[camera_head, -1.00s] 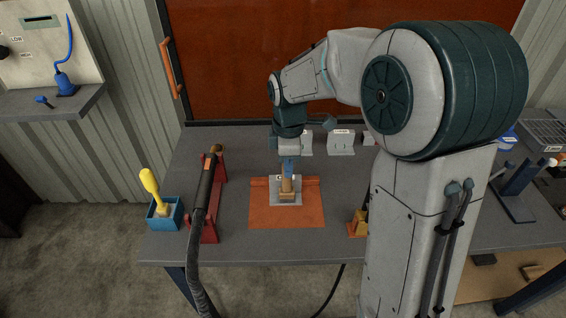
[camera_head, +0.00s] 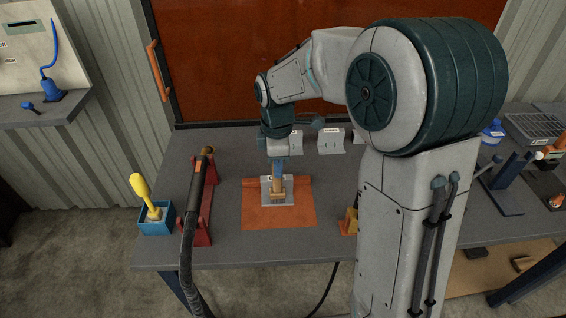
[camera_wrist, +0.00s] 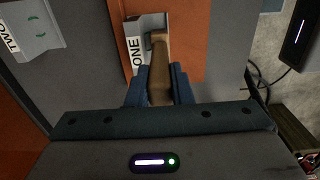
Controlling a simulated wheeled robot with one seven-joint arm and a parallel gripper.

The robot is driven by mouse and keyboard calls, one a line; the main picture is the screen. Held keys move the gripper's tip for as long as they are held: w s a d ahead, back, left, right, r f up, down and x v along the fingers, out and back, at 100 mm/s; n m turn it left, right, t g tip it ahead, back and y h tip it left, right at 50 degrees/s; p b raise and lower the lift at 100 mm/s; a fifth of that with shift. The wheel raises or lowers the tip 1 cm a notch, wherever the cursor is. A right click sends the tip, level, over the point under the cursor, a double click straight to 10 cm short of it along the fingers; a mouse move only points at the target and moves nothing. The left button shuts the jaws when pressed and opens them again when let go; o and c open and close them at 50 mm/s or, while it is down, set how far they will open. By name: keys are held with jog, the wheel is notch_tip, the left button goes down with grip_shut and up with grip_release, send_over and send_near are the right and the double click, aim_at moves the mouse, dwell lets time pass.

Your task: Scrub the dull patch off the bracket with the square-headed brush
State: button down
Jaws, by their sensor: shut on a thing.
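My gripper (camera_head: 278,168) is shut on a tan wooden brush (camera_head: 277,189), which also shows in the wrist view (camera_wrist: 159,72) between the blue fingers. The brush is upright over a grey bracket (camera_head: 291,184), labelled ONE in the wrist view (camera_wrist: 135,55). Its lower end is at the bracket's front; whether it touches cannot be told. The bracket stands on an orange mat (camera_head: 278,218). A small dark greenish mark shows on the bracket beside the brush in the wrist view; the rest is hidden by the brush.
A yellow-handled brush (camera_head: 141,187) stands in a blue box (camera_head: 154,225) at the table's left. A hose-fed tool (camera_head: 197,180) rests on a red stand (camera_head: 207,205). More brackets (camera_head: 331,141) stand behind.

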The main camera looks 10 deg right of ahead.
jog(key=a, duration=0.3)
dwell(0.4)
jog(key=shift+r, duration=0.1)
notch_tip(320, 180, up, 8)
jog(key=p, duration=0.6)
dwell(0.5)
